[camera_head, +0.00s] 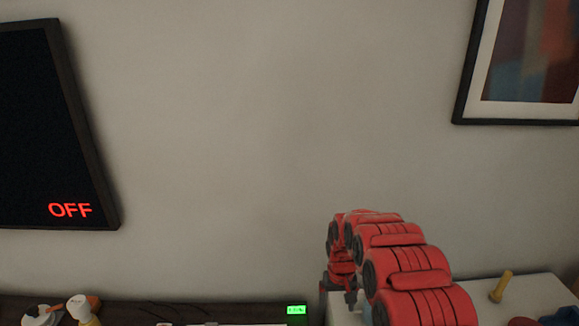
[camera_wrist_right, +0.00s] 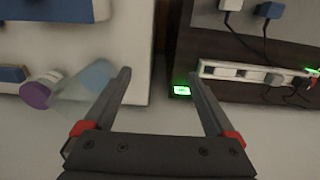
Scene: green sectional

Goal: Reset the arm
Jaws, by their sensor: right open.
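My right arm is red and reaches forward from the lower right of the head view. Its right gripper (camera_head: 340,288) is small and partly hidden by the arm, close to the gap between a dark cabinet and a white table. In the right wrist view the right gripper (camera_wrist_right: 158,76) is open, its two dark fingers spread apart with nothing between them. My left arm and gripper are in neither view.
A screen (camera_head: 45,120) reading OFF and a framed picture (camera_head: 525,50) hang on the wall. The dark cabinet (camera_head: 250,311) bears a green-lit display (camera_head: 296,310). A white power strip (camera_wrist_right: 245,74) holds plugs. The white table (camera_head: 540,290) has a yellow peg (camera_head: 501,286).

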